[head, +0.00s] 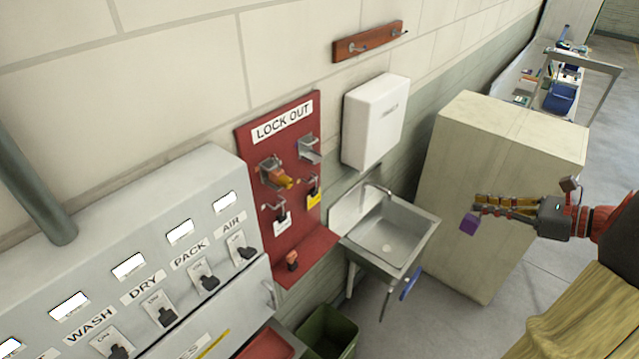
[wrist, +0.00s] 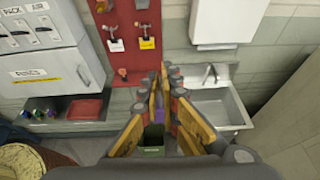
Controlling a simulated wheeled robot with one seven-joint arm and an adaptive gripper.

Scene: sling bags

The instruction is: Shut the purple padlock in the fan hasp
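The purple padlock (head: 469,224) hangs at the tips of my gripper (head: 480,205), which is shut on it in front of the pale cabinet in the head view. In the wrist view my gripper (wrist: 165,78) has its fingers close together at the tips, and only a little purple shows beside them. The grey switch panel (head: 215,178) at left has several black switches with labels WASH, DRY, PACK and AIR. I see no FAN label, and the panel's left end is cut off. I cannot pick out the fan hasp.
A red LOCK OUT board (head: 262,180) with hooks, tags and metal pieces hangs beside the panel. A steel sink (head: 350,222), white wall box (head: 375,120), green bin (head: 325,335) and pale cabinet (head: 450,150) stand along the wall. Open floor lies between sink and cabinet.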

